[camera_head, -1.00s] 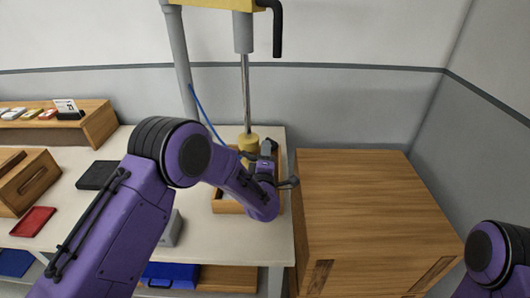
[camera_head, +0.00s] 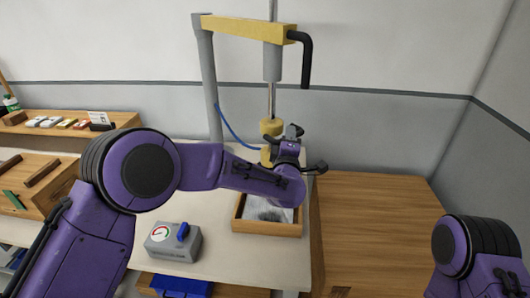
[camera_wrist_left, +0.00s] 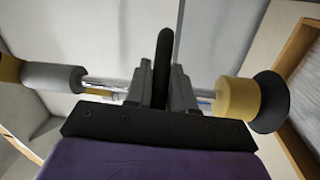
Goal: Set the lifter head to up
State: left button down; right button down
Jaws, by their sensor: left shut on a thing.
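The lifter has a grey post (camera_head: 209,85), a yellow beam (camera_head: 243,28), a black crank-shaped handle (camera_head: 306,58) and a thin metal rod (camera_head: 271,98). The yellow lifter head (camera_head: 270,127) is at the rod's lower end, above a wooden tray (camera_head: 268,228). In the left wrist view the yellow head (camera_wrist_left: 237,98) has a dark round end (camera_wrist_left: 271,101). My left gripper (camera_head: 286,147) is at the head, its fingers mostly hidden by the wrist. In the left wrist view its fingers (camera_wrist_left: 163,85) are shut on a dark bar by the rod. My right gripper is out of view.
A wooden cabinet (camera_head: 375,235) stands right of the table. A grey box with a dial and blue switch (camera_head: 173,242) sits on the table's front part. A wooden shelf (camera_head: 60,135) with small items stands back left. A blue hose (camera_head: 232,130) hangs behind.

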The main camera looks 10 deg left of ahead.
pick_arm(q)
notch_tip(320, 180, up, 4)
jog(key=shift+r+p, duration=0.15)
jog(key=shift+p, duration=0.25)
jog(key=c, duration=1.1)
grip_release()
jog(key=shift+o, duration=0.2)
jog(key=shift+s, duration=0.15)
jog(key=s+f+b, duration=0.1)
jog(key=s+b, duration=0.3)
jog(key=s, duration=0.6)
jog(key=shift+d+f+b, duration=0.15)
jog(key=shift+f+b, duration=0.1)
jog(key=shift+b, duration=0.05)
